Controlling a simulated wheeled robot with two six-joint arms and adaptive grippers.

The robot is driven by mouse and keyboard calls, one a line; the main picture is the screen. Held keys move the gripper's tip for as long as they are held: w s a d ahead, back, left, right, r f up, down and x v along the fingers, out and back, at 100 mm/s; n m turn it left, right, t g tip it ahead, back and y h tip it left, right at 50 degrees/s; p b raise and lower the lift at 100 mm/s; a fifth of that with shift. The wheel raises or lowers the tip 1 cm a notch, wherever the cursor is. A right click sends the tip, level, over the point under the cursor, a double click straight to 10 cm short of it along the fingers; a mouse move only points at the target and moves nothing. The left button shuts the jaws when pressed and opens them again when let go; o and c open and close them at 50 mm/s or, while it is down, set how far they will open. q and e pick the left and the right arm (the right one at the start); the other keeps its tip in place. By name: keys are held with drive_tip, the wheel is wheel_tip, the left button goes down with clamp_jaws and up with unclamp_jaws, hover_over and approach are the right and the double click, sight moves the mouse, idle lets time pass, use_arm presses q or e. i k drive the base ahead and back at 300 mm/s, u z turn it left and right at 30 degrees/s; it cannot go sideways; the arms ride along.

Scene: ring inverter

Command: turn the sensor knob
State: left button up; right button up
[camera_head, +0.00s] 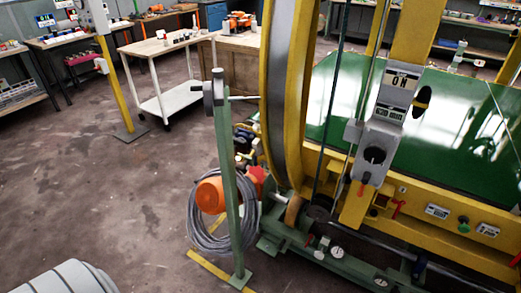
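Which part is the sensor knob is not certain from this view. A grey sensor-like head (215,91) sits on top of a green post (227,180), with a thin rod pointing right toward the large yellow ring (276,90). A small dark round part (196,91) shows on its left side. On the machine's front, a grey control box (381,130) carries a label reading "ON" and a dark round opening. A black oval knob (422,101) stands out at its right. Neither of my grippers shows.
A green bed (455,115) lies behind the control box. A white cart (172,100) stands behind. A grey ribbed object (65,279) is at lower left. The left floor is mostly clear.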

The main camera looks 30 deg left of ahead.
sight(241, 168)
drive_tip(key=u, duration=0.05)
drive_tip(key=k, duration=1.1)
drive_tip(key=z, duration=0.85)
drive_tip(key=i, duration=0.95)
drive_tip(key=u, duration=0.55)
drive_tip(key=i, duration=0.75)
drive_tip(key=u, duration=0.85)
